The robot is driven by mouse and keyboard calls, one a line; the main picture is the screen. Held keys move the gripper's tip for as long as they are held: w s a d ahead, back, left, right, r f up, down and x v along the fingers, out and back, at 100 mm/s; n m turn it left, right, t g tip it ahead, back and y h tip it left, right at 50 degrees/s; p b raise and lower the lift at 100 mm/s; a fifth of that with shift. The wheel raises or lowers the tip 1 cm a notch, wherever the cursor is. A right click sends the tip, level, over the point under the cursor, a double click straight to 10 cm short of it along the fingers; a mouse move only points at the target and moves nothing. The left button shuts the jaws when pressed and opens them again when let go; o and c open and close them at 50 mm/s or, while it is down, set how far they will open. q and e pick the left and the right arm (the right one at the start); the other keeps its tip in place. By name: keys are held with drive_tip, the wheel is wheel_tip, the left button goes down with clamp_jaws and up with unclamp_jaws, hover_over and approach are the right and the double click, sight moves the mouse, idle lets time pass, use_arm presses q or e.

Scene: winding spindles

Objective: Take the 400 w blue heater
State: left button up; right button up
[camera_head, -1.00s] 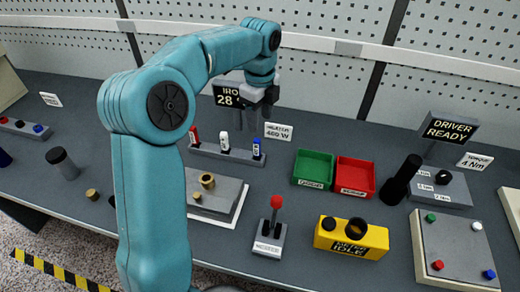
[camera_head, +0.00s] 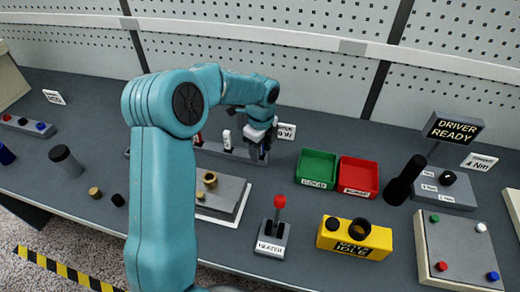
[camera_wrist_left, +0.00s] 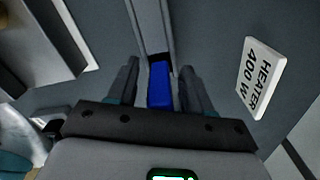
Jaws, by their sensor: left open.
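The blue heater (camera_wrist_left: 160,86) shows in the left wrist view, in the grey rack, between the two fingers of my left gripper (camera_wrist_left: 160,82). The fingers are open, one on each side of it, with a gap to each. A white "HEATER 400 W" sign (camera_wrist_left: 259,76) lies to its right. In the head view my left gripper (camera_head: 259,148) is over the right end of the heater rack (camera_head: 213,149) and hides the blue heater. The white heater (camera_head: 227,138) stands in the rack to its left. The red heater is mostly hidden behind my arm. My right gripper is out of view.
A green bin (camera_head: 317,166) and a red bin (camera_head: 358,175) stand right of the rack. In front are a metal block with a brass ring (camera_head: 210,179), a red-knobbed lever (camera_head: 279,203) and a yellow device (camera_head: 354,237).

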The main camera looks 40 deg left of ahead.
use_arm(q)
clamp_jaws()
drive_tip(key=shift+r, duration=0.1)
